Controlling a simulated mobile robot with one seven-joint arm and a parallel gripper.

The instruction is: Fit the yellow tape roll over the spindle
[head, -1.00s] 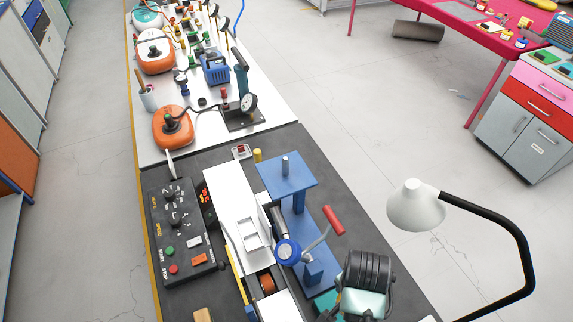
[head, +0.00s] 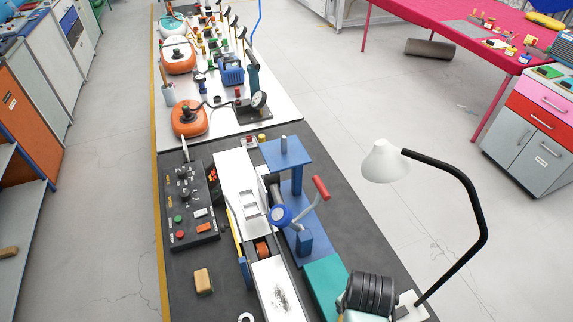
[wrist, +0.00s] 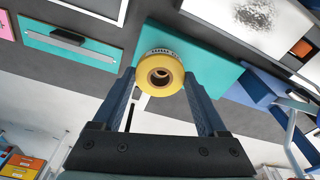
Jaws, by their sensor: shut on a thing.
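The yellow tape roll (wrist: 148,84) is between the two blue fingers of my gripper (wrist: 160,88) in the wrist view. My gripper is shut on it, and its round hole faces the camera. Behind the roll lies a teal surface (wrist: 213,62); I cannot tell the gap. The peg is not clearly visible in the wrist view. The roll and my fingers cannot be made out in the head view.
A red-handled lever (head: 321,188) and blue roller (head: 281,215) are beside the stand. A control panel (head: 190,208) is left of it. A white lamp (head: 385,161) with a black arm rises at right. A tan block (head: 203,281) lies at the near left of the bench.

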